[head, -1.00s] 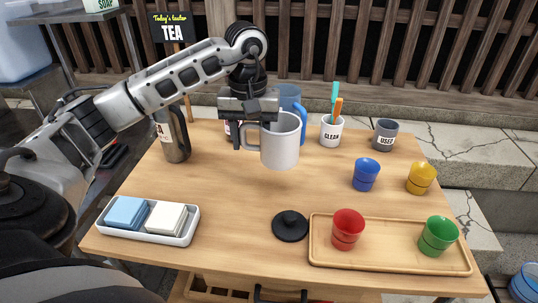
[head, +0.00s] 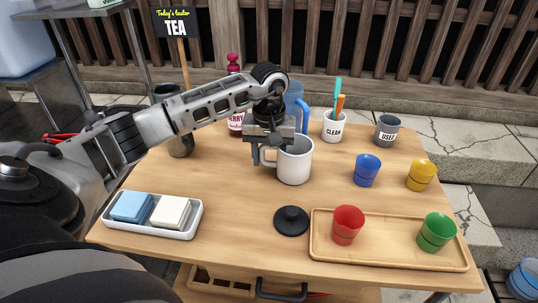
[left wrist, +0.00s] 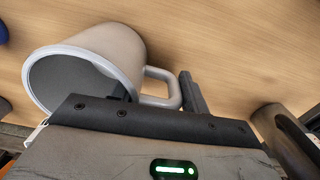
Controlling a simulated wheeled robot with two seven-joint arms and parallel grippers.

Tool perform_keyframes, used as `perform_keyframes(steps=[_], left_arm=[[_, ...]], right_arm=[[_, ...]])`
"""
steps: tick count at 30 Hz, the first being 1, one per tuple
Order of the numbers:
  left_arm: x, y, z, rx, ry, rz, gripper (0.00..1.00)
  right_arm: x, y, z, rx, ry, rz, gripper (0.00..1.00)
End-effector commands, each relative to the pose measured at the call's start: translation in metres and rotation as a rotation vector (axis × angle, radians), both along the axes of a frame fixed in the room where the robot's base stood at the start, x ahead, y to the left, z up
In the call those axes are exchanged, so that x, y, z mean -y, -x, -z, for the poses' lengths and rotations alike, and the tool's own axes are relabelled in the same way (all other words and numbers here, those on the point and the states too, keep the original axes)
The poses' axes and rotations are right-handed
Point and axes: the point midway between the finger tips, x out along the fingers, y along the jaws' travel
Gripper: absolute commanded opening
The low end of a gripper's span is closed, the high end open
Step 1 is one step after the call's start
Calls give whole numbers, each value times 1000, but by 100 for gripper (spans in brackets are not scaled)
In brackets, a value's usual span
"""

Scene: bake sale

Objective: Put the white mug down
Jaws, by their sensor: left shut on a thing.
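The white mug (head: 295,163) is upright near the middle of the wooden table in the head view. My left gripper (head: 266,160) is shut on its handle, at the mug's left side. In the left wrist view the mug (left wrist: 120,45) shows its open rim, and its handle (left wrist: 165,85) lies between the fingers of the left gripper (left wrist: 160,92). The mug's base is at or close to the table top; I cannot tell whether it touches. My right gripper is not in view.
A black lid (head: 291,220) lies in front of the mug. A wooden tray (head: 388,260) holds a red cup (head: 348,226) and a green cup (head: 436,233). A blue cup (head: 367,171) stands to the right. A blue pitcher (head: 294,95) stands behind. Bare table lies left of the mug.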

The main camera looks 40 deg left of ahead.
Motion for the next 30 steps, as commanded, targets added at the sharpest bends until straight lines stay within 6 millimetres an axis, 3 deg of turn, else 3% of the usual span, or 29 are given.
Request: perform_keyframes(steps=[1,2,4,12,17,30], left_arm=[[0,0,3,1,0,0,5],[0,0,3,1,-1,0,48],[0,0,2,0,0,0,67],[0,0,1,0,0,0,67],[0,-1,-9,4,-1,0,67],[0,-1,-98,6,0,-1,67]], right_arm=[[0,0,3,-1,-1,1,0],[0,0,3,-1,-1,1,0],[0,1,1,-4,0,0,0],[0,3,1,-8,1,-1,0],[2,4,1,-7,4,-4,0],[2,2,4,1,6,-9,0]])
